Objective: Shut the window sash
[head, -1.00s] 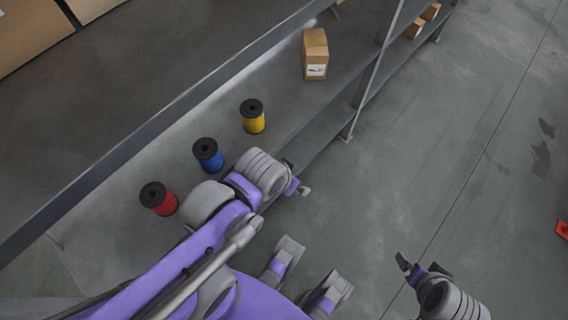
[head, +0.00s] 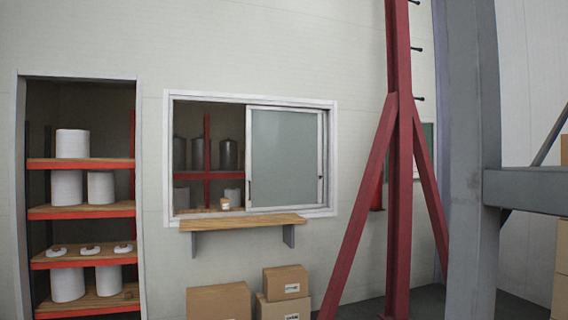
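The window frame (head: 170,160) is white and set in the pale wall, in the middle left of the head view. Its sliding sash (head: 285,158) has a frosted pane and covers the right part of the opening. The left part is open, and shelves with dark canisters (head: 228,154) show through it. A small dark handle shows on the sash's right edge. A small tan item (head: 225,203) stands at the bottom of the opening. Neither of my grippers shows in the head view now.
A wooden ledge (head: 243,222) on brackets juts out below the window. Cardboard boxes (head: 218,302) stand under it. A doorway with orange shelves (head: 80,163) is at the left. A red braced post (head: 399,150) and a grey steel column (head: 473,130) stand at the right.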

